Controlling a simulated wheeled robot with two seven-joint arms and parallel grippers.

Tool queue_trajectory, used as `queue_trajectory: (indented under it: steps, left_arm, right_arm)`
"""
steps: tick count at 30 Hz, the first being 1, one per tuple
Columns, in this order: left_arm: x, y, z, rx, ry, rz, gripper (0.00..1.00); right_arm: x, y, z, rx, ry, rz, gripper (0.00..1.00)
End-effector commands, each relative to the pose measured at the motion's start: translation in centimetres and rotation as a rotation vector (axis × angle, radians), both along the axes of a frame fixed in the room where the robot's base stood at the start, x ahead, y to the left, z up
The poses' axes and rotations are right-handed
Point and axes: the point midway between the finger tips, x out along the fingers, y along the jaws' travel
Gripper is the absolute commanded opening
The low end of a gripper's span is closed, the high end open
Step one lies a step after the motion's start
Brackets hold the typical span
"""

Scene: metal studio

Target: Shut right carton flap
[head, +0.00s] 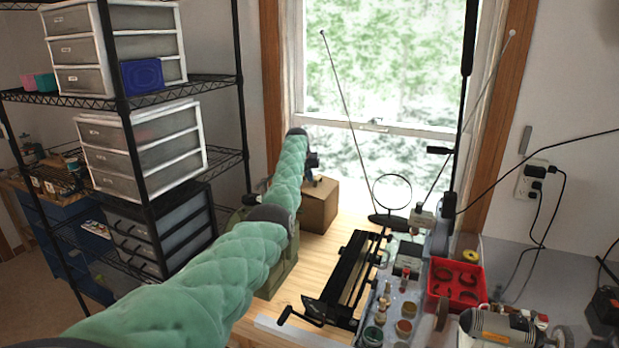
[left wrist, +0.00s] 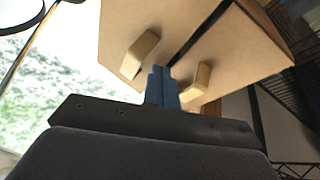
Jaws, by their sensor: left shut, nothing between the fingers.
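A brown cardboard carton (head: 318,208) stands on the wooden bench near the window, partly hidden by my left arm. In the left wrist view the carton (left wrist: 255,45) fills the top, with two flap panels and a narrow dark gap between them. One panel carries a tan block-like tab (left wrist: 141,52), the other a similar tab (left wrist: 203,77). My left gripper (head: 313,160) is just above the carton. In the left wrist view its blue fingers (left wrist: 161,75) are together and empty, in front of the gap between the tabs. I cannot tell whether they touch. My right gripper is out of view.
A black metal tool (head: 345,275) lies on the bench right of my left arm. A red tray (head: 455,282) and small jars (head: 404,327) are further right. A round magnifier (head: 392,191) stands near the carton. A wire shelf (head: 225,160) with drawers is at left.

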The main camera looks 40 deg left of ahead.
Motion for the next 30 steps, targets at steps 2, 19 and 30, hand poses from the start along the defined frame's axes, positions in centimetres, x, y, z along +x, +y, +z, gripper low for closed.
queue_trajectory:
  steps: [2, 19, 30]
  left_arm:
    - [0.0, 0.0, 0.0, 0.000, 0.000, 0.000, 0.00]
    - [0.0, 0.0, 0.0, 0.000, 0.000, 0.000, 0.00]
    - [0.0, 0.0, 0.0, 0.000, 0.000, 0.000, 0.00]
  right_arm:
    - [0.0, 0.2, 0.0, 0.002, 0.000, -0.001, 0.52]
    - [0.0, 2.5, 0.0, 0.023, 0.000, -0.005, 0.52]
    - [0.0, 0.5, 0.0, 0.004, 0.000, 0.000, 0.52]
